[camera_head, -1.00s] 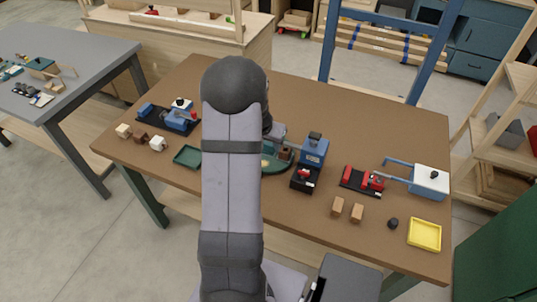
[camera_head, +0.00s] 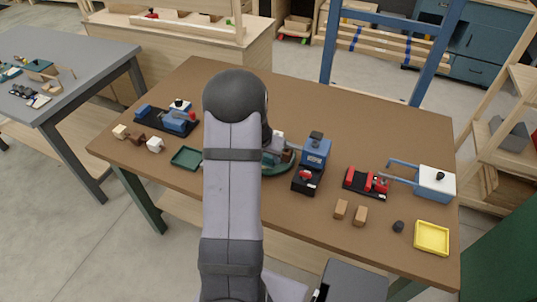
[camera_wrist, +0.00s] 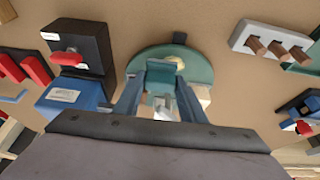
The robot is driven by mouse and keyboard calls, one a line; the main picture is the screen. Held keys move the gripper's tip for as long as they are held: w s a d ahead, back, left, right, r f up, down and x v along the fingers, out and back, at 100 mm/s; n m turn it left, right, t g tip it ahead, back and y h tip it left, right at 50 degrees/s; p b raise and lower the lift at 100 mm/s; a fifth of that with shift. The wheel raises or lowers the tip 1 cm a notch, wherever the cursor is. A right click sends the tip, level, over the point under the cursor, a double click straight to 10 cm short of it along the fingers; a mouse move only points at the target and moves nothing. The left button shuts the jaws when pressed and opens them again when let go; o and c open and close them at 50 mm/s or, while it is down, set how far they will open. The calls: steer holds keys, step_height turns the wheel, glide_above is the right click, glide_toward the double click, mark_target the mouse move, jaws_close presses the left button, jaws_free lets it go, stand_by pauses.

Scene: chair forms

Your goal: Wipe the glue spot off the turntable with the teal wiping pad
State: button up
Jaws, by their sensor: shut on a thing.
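The green round turntable (camera_wrist: 196,70) is in the middle of the wrist view. In the head view its right rim (camera_head: 282,171) shows beside my arm, which hides the rest. A pale yellow glue spot (camera_wrist: 179,62) lies on the turntable, right at the edge of the pad. My gripper (camera_wrist: 160,92) is shut on the teal wiping pad (camera_wrist: 160,71), which is over the turntable and partly overlaps the spot in view. I cannot tell whether the pad touches the surface. In the head view my gripper (camera_head: 275,150) is mostly hidden behind my arm.
A blue and black device with a red knob (camera_head: 312,162) stands close right of the turntable. A green tray (camera_head: 187,158) lies to the left. A red clamp (camera_head: 366,182), wooden blocks (camera_head: 341,209) and a yellow tray (camera_head: 432,238) are further right. The table's back is clear.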

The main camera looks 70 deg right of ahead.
steer(key=shift+f, duration=0.65)
steer(key=shift+w+f+b, duration=0.4)
steer(key=shift+f, duration=0.05)
steer(key=shift+c, duration=0.4)
steer(key=shift+w+f, duration=0.1)
steer(key=shift+w, duration=1.8)
steer(key=shift+s, duration=0.15)
steer(key=shift+s+p, duration=1.15)
steer(key=shift+s, duration=1.05)
steer(key=w, duration=0.5)
steer(key=shift+s, duration=2.35)
steer(key=shift+w+b, duration=1.3)
steer(key=shift+w, duration=1.05)
step_height(320, 180, up, 8)
steer(key=p, duration=0.5)
steer(key=shift+w, duration=0.1)
